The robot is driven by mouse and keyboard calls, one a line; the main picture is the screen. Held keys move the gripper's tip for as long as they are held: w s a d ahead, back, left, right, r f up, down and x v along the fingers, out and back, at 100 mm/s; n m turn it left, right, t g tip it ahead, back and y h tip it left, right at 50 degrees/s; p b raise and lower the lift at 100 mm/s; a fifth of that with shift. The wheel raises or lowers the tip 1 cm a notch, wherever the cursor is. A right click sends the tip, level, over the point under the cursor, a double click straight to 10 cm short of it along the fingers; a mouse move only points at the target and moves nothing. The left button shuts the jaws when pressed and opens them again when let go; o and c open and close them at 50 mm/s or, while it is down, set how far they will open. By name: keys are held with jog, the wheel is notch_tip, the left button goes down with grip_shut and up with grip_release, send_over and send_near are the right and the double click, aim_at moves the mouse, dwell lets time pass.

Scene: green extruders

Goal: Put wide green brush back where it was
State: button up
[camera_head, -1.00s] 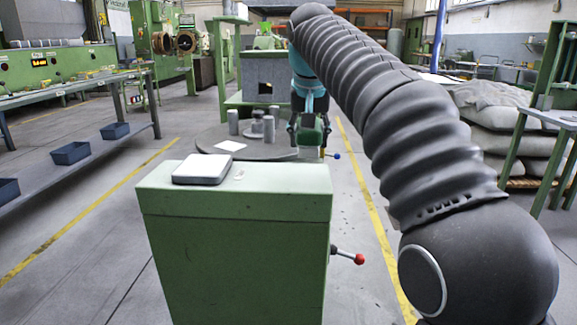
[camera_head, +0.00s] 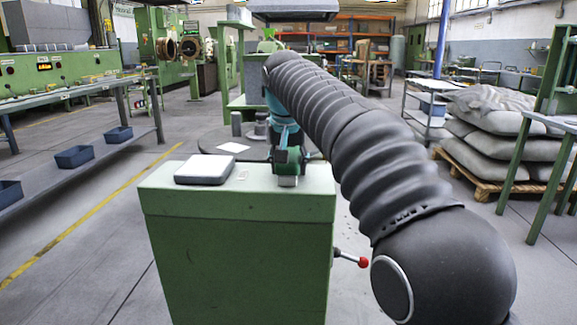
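My gripper (camera_head: 287,166) is at the far end of my arm, over the back right part of the green cabinet top (camera_head: 250,206). A dark green piece with a grey lower part, which looks like the wide green brush (camera_head: 291,157), is at the gripper and moves with it. The grey lower part is upright and close to the cabinet top; I cannot tell whether it touches. The fingers are small and partly hidden by the arm and the green piece.
A flat grey box with a white top (camera_head: 205,169) lies on the cabinet's left part. A round dark table (camera_head: 212,142) with grey cylinders and a white sheet stands behind. A red-knobbed lever (camera_head: 363,262) juts from the cabinet's right side. The cabinet's front top is clear.

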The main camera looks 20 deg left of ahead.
jog(key=shift+f, duration=0.15)
jog(key=o, duration=1.1)
jog(key=p+v, duration=0.2)
jog(key=v, duration=0.8)
jog(key=shift+r, duration=0.25)
jog(key=shift+v, duration=0.9)
jog(key=shift+s, duration=0.15)
